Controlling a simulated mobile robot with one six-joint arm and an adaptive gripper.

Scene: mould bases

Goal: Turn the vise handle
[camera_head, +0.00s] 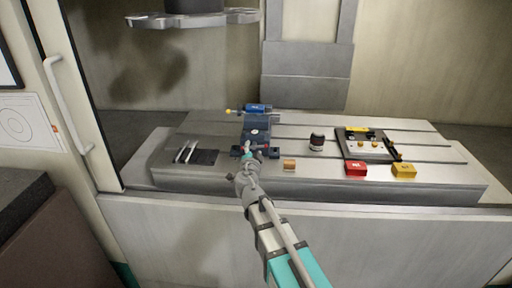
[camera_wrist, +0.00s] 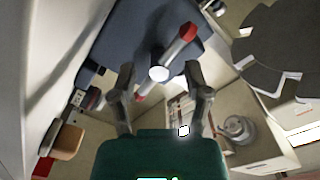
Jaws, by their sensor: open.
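The blue vise (camera_head: 256,127) stands on the slotted machine table, left of its middle. In the wrist view its dark blue body (camera_wrist: 140,40) fills the upper middle. The vise handle (camera_wrist: 182,37) is a slanted bar with red ends and a pale round hub at its middle. My gripper (camera_wrist: 160,74) is open, with one finger on each side of the hub and lower part of the handle. I cannot tell whether either finger touches it. In the head view my gripper (camera_head: 248,156) is at the vise's near end and hides much of the handle.
A dark plate with metal bars (camera_head: 197,156) lies left of the vise. Right of it are a small orange-brown block (camera_head: 289,165), a dark cylinder (camera_head: 317,142), a fixture plate (camera_head: 385,150), a red block (camera_head: 356,169) and a yellow block (camera_head: 404,170). A tool disc (camera_head: 190,19) hangs above.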

